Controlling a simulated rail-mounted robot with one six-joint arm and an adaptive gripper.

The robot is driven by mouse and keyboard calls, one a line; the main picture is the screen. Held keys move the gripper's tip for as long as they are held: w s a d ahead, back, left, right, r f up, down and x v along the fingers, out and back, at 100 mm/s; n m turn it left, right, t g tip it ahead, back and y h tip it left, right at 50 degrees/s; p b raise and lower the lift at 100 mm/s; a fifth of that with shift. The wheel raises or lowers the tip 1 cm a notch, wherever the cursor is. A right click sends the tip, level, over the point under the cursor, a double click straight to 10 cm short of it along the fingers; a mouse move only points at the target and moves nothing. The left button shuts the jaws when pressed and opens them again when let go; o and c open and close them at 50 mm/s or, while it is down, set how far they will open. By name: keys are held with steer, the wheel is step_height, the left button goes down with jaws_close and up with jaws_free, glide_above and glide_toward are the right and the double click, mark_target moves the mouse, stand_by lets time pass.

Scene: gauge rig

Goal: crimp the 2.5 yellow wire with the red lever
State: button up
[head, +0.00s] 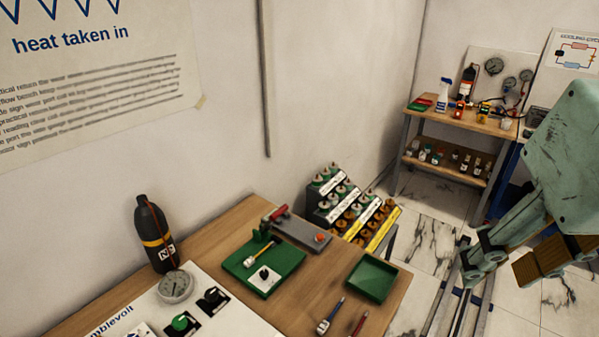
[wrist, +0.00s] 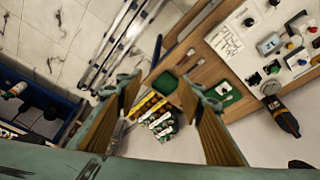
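A press with a red lever (head: 277,213) stands at the back of the wooden bench. A small yellow-and-white piece (head: 259,250) lies on the green board (head: 285,262) beside it; I cannot tell whether it is the 2.5 yellow wire. Two thin pieces, one with a blue end (head: 325,324) and one red (head: 359,324), lie at the bench's front; their markings are too small to read. My gripper (head: 500,268) is off to the right of the bench, above the floor. In the wrist view, my gripper (wrist: 160,88) has its fingers apart with nothing between them.
A green tray (head: 371,278) sits at the bench's right corner. A black bottle (head: 154,232), a gauge (head: 176,286) and a panel with knobs (head: 222,318) are at the left. A stepped rack (head: 349,204) stands behind the bench. Another bench (head: 460,122) is farther back.

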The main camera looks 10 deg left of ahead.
steer(key=shift+n, duration=0.5)
steer(key=w, duration=0.2)
steer(key=w+a+r, duration=0.1)
steer(key=w+a+r+p, duration=0.1)
steer(key=w, duration=0.1)
steer(key=shift+w+r, duration=0.1)
steer(key=shift+w, duration=0.2)
jaws_close()
steer(key=w+a+n+g+p, duration=0.1)
steer(key=w+a+n, duration=0.1)
steer(key=w+a, duration=0.45)
steer(key=w+a+n+p, duration=0.1)
steer(key=w+a+p, duration=0.15)
steer(key=w, duration=0.65)
steer(key=w+a+n+g, duration=0.1)
steer(key=w+a+n, duration=0.1)
steer(key=w+a, duration=0.4)
steer(key=w+a+f+n+p, duration=0.1)
steer(key=w+a+f, duration=0.3)
steer(key=a, duration=0.4)
steer(key=w+a+f+n+g+p, duration=0.1)
steer(key=w+a+f, duration=0.3)
steer(key=a, duration=0.4)
steer(key=w+a+f+n+p, duration=0.2)
steer(key=w+a+f+n, duration=0.1)
steer(key=a, duration=0.5)
step_height(320, 180, down, 2)
steer(key=shift+w+f+g+p, duration=0.1)
steer(key=shift+w+g+p, duration=0.25)
steer(key=shift+w, duration=0.45)
